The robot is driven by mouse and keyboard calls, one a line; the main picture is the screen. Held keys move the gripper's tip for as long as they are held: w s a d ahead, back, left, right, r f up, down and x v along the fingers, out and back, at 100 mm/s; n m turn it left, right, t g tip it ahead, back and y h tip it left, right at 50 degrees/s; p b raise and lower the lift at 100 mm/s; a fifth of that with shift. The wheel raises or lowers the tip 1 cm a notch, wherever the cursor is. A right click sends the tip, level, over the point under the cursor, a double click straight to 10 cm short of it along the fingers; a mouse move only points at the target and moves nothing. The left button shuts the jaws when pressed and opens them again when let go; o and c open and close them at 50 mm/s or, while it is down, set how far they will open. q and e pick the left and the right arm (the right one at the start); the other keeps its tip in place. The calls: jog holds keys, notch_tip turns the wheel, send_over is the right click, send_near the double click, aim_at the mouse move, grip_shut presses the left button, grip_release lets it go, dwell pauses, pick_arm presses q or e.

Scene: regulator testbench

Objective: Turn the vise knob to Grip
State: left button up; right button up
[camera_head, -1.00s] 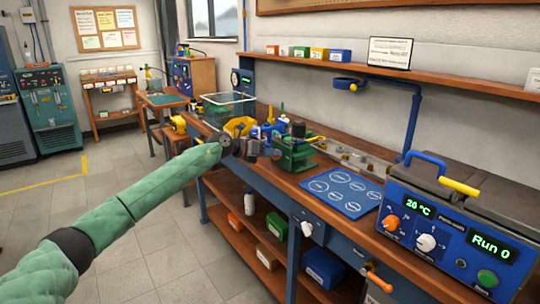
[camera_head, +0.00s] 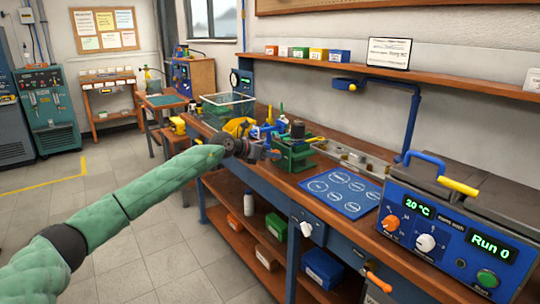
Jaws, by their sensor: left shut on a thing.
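The green vise (camera_head: 293,158) stands on the workbench near its front edge, with a dark round part on top. My left arm reaches in from the left. My left gripper (camera_head: 268,153) is at the left side of the vise, shut on the vise knob. The gripper hides the knob, so its pointer and the Grip mark cannot be read. My right gripper is not in view.
A clear bin (camera_head: 228,106), a yellow item (camera_head: 238,126) and small bottles crowd the bench behind the gripper. A blue mat with circles (camera_head: 341,193) lies right of the vise. A blue control box (camera_head: 450,240) stands at the right.

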pick_arm(q)
jog(key=o, duration=1)
jog(key=shift+f, duration=0.2)
jog(key=shift+a+r, duration=0.1)
jog(key=shift+r, duration=0.05)
jog(key=shift+s+a, duration=0.15)
jog(key=shift+a, duration=0.05)
jog(key=v, duration=0.7)
jog(key=shift+r+b, duration=0.1)
jog(key=shift+b, duration=0.2)
